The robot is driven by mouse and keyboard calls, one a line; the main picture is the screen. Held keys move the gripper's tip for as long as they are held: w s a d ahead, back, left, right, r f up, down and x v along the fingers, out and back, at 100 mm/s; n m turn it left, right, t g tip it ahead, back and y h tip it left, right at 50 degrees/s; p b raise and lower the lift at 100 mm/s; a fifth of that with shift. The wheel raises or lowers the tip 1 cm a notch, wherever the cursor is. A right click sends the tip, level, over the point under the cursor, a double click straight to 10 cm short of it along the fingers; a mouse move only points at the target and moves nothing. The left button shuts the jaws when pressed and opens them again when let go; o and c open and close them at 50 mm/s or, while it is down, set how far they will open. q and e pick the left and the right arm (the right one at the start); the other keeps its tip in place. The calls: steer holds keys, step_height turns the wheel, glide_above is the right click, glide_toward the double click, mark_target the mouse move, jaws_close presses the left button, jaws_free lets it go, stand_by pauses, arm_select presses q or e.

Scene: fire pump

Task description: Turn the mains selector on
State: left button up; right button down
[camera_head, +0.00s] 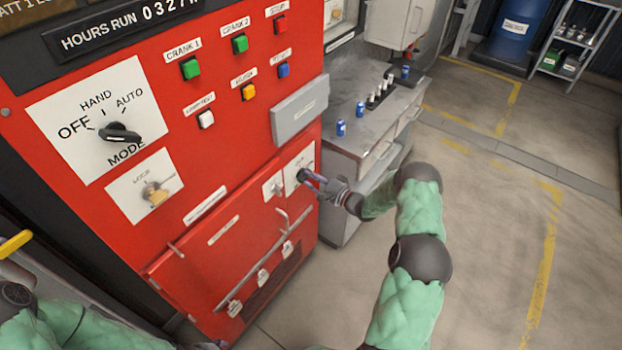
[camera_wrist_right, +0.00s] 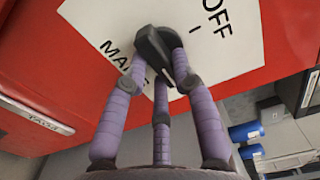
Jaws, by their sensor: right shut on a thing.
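The mains selector is a black knob (camera_wrist_right: 158,42) on a white plate (camera_wrist_right: 100,22) set in the red panel. In the right wrist view, the plate reads OFF beside a tick mark and a partly hidden word starting with MA. My right gripper (camera_wrist_right: 160,88) has its purple fingers closed around the knob. The fingers hide part of it, and I cannot tell which mark it points to. In the head view, my right gripper (camera_head: 316,180) reaches the plate (camera_head: 298,164) at the panel's lower right. My left gripper does not show.
The red panel (camera_head: 228,140) also bears a MODE knob (camera_head: 120,133), a key lock (camera_head: 154,194) and several coloured buttons. A grey box (camera_head: 299,110) juts out above the selector. A grey bench (camera_head: 345,95) with blue cans stands right of the panel. The floor at right is clear.

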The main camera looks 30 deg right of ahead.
stand_by(0.3)
steer(key=c, duration=1)
jaws_free()
steer(key=shift+s+d, duration=0.1)
steer(key=v, duration=1.1)
steer(key=shift+s, duration=0.4)
steer(key=shift+d, duration=0.1)
